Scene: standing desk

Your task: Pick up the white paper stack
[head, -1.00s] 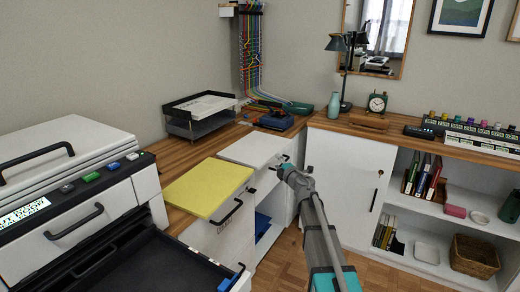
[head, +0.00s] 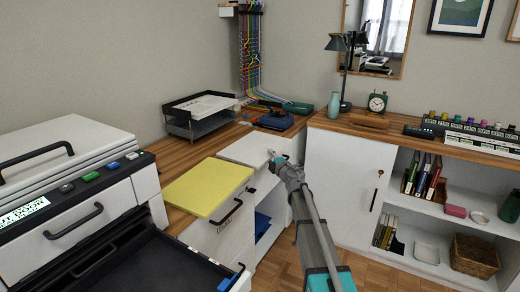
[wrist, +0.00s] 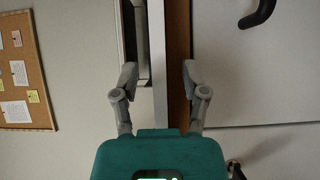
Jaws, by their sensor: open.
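A flat white stack or slab (head: 252,149), which looks like the white paper stack, lies on the wooden desk near its front edge in the head view. White paper also lies in the dark letter tray (head: 178,121) behind it. My gripper (head: 274,157) is at the right front edge of the white slab, partly covering it; contact cannot be told. In the wrist view my gripper (wrist: 158,76) is open, its fingers apart. A white strip (wrist: 158,60) and a brown wooden edge (wrist: 178,60) show between and beyond the fingers.
A yellow slab (head: 208,187) lies left of the white one, above a drawer front with a black handle. A printer (head: 70,180) stands at left. A blue device (head: 276,121) sits behind the slab. A white cabinet (head: 345,180) stands at right.

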